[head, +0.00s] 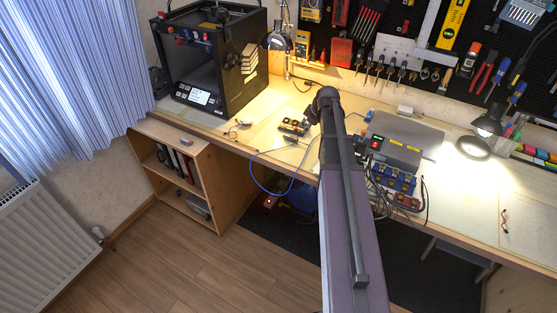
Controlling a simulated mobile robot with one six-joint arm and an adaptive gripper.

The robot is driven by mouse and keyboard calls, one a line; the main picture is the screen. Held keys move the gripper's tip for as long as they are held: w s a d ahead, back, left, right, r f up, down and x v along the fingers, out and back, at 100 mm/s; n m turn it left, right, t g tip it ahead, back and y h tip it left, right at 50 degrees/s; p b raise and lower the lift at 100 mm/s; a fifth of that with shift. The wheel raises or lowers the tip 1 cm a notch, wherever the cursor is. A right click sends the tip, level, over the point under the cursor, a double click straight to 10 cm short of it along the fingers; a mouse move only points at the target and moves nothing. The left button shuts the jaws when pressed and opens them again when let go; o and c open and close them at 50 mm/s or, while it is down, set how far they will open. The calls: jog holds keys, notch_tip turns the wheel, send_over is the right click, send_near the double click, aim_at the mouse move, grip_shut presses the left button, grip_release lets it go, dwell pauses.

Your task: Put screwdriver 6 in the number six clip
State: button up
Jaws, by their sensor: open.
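A row of small screwdrivers (380,66) hangs below a pale plate (398,46) on the black pegboard. I cannot read any numbers, so I cannot tell which one is screwdriver 6 or which clip is number six. My arm reaches up the middle of the picture over the bench. My gripper (309,117) shows as a small dark shape at the arm's far end, above the bench left of the screwdriver row. It is open, and nothing shows in it. The arm hides part of the bench behind it.
A black 3D printer (211,57) stands at the left of the bench. Lamps (278,40) and (488,118) stand at the back and right. A blue cable hangs over the front edge.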

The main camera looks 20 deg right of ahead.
jog(key=s+a+m+g, duration=0.2)
jog(key=s+a+m, duration=0.2)
jog(key=s+a, duration=0.6)
jog(key=s+a+f+m+g+h, duration=0.1)
jog(key=s+a+m+g, duration=0.1)
jog(key=s+a, duration=0.8)
jog(key=a+m, duration=0.1)
jog(key=a, duration=0.6)
jog(key=shift+a+f+m+g, duration=0.25)
jog(key=shift+f+m+g, duration=0.05)
jog(key=shift+m, duration=0.1)
jog(key=shift+r, duration=0.1)
notch_tip(320, 180, up, 3)
jog(key=p, duration=0.3)
jog(key=shift+r, duration=0.1)
